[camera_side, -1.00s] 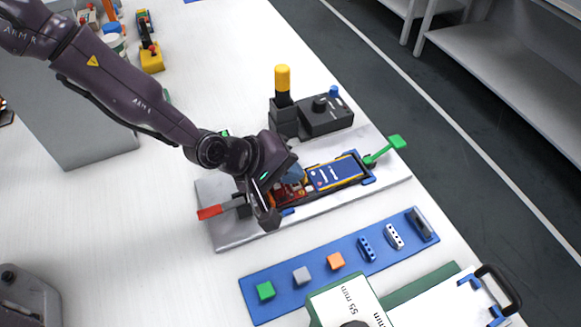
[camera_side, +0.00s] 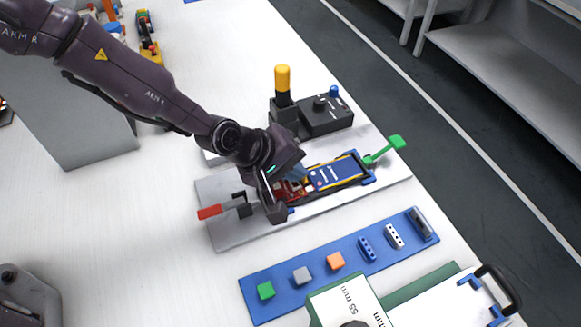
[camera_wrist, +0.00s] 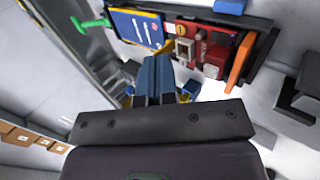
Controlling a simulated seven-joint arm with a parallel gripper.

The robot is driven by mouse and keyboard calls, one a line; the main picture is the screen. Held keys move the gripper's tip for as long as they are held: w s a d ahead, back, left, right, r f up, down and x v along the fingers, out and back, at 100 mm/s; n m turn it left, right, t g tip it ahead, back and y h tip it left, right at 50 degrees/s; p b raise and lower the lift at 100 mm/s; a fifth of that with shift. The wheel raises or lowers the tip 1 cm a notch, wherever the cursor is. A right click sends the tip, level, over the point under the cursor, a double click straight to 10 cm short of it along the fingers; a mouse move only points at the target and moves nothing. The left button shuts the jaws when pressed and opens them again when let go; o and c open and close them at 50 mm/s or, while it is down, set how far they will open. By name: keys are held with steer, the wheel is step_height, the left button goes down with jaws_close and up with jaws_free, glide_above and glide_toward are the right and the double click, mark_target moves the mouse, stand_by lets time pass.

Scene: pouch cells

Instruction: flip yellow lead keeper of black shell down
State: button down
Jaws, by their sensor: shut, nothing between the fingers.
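The black shell (camera_side: 325,195) lies on a pale plate, holding a blue pouch cell (camera_side: 336,173) and a red board (camera_side: 291,188). In the wrist view the shell's black rim (camera_wrist: 262,32) runs along the top, with the blue cell (camera_wrist: 135,27) left and the red board (camera_wrist: 205,45) right. Small yellow parts (camera_wrist: 190,88) show beside my fingers, partly hidden; I cannot tell whether they are the yellow lead keeper or how it is tilted. My gripper (camera_wrist: 155,60) is shut and empty, its blue fingertips at the shell's near side, close to the cell-board border.
A green lever (camera_side: 385,150) and a red-handled clamp (camera_side: 210,212) stand at the plate's two ends. A black box with a yellow-topped post (camera_side: 282,78) stands behind. A blue strip (camera_side: 290,308) with small blocks lies in front. An orange bar (camera_wrist: 240,60) crosses the board's end.

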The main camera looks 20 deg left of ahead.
mark_target(325, 174)
steer(key=shift+w+d+r+g+y, duration=0.15)
steer(key=shift+d+g+y, duration=0.1)
steer(key=shift+g+y, duration=0.65)
steer(key=shift+w+g+y, duration=0.1)
steer(key=shift+g+y, duration=0.2)
steer(key=shift+w+d+g+y, duration=0.2)
steer(key=shift+g+y, duration=0.3)
stand_by(0.7)
steer(key=shift+w+d, duration=0.45)
stand_by(0.3)
steer(key=shift+w+d+f, duration=0.25)
steer(key=shift+w+d, duration=0.25)
stand_by(0.4)
steer(key=shift+w+d+f, duration=0.15)
steer(key=shift+w+d, duration=0.05)
steer(key=shift+w+d+f, duration=0.35)
steer(key=shift+f, duration=0.1)
stand_by(1.6)
